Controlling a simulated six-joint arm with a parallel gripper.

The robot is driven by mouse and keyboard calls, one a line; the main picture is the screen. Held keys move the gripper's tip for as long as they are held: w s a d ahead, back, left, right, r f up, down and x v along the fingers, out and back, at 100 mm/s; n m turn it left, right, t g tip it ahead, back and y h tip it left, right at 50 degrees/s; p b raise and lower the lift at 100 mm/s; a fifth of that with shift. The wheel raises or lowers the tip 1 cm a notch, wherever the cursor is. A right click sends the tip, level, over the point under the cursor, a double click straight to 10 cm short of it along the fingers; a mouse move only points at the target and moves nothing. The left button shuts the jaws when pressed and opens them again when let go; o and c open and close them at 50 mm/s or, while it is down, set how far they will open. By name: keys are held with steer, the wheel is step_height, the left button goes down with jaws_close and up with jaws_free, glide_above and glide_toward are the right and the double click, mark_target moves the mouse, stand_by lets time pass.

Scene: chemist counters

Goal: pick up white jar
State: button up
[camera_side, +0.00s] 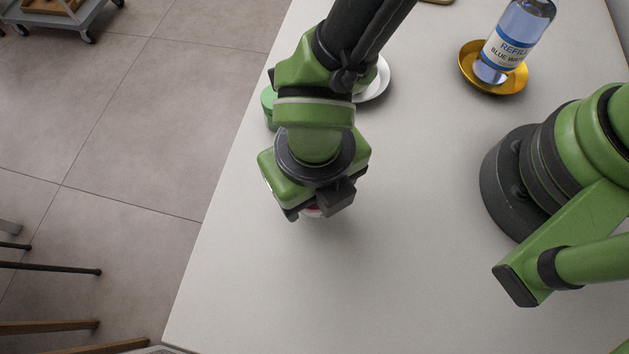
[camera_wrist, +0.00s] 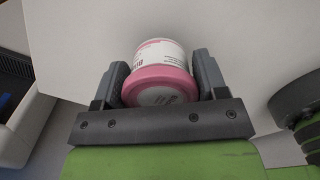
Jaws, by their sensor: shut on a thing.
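The white jar (camera_wrist: 160,52) has a pink lid and a white label with pink print. In the wrist view it sits between the two fingers of my gripper (camera_wrist: 163,80), lid toward the camera. The fingers are shut on its sides. In the side view my gripper (camera_side: 322,206) is low over the counter and hides nearly all of the jar; only a small bit of pink and white (camera_side: 312,211) shows beneath it. I cannot tell whether the jar touches the counter.
A blue bottle (camera_side: 516,38) stands in a gold dish (camera_side: 472,72) at the back right. A white plate (camera_side: 379,83) and a green object (camera_side: 268,106) are partly hidden behind my arm. The pale counter (camera_side: 400,270) is clear in front; its left edge is close.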

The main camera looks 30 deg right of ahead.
step_height(320, 180, up, 7)
steer(key=shift+r, duration=0.15)
